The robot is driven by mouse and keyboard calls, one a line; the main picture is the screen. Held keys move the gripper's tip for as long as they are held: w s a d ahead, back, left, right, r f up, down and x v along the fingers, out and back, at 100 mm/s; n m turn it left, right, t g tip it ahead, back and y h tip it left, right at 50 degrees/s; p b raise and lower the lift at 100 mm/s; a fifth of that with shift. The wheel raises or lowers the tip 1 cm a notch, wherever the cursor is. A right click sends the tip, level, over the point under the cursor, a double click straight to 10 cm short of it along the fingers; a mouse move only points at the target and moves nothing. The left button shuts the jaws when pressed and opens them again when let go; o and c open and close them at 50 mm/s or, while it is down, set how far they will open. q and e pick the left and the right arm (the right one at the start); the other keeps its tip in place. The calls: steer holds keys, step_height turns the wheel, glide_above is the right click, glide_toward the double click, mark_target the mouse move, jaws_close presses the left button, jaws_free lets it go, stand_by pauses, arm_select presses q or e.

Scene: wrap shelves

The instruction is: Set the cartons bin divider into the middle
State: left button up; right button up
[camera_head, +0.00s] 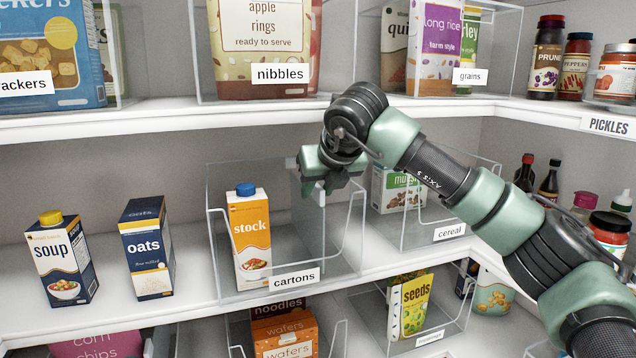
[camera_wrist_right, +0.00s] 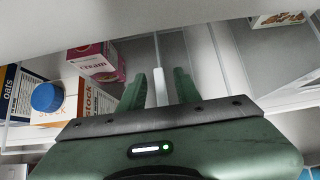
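The clear cartons bin (camera_head: 217,225) stands on the middle shelf with its label (camera_head: 294,279) at the front. A stock carton (camera_head: 250,242) with a blue cap stands upright in its left part and also shows in the wrist view (camera_wrist_right: 95,100). My right gripper (camera_head: 327,187) points down into the bin, right of the carton. In the wrist view its two fingers (camera_wrist_right: 159,90) are apart, with the divider's pale grip strip (camera_wrist_right: 160,84) between them and small gaps visible. The divider's clear panel is hard to make out. My left gripper is not in view.
A soup carton (camera_head: 62,258) and an oats carton (camera_head: 147,250) stand on the shelf left of the bin. The cereal bin (camera_head: 405,232) is close on the right. The upper shelf's edge (camera_head: 180,117) runs above my right gripper.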

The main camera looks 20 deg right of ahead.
jaws_close()
stand_by(1.4)
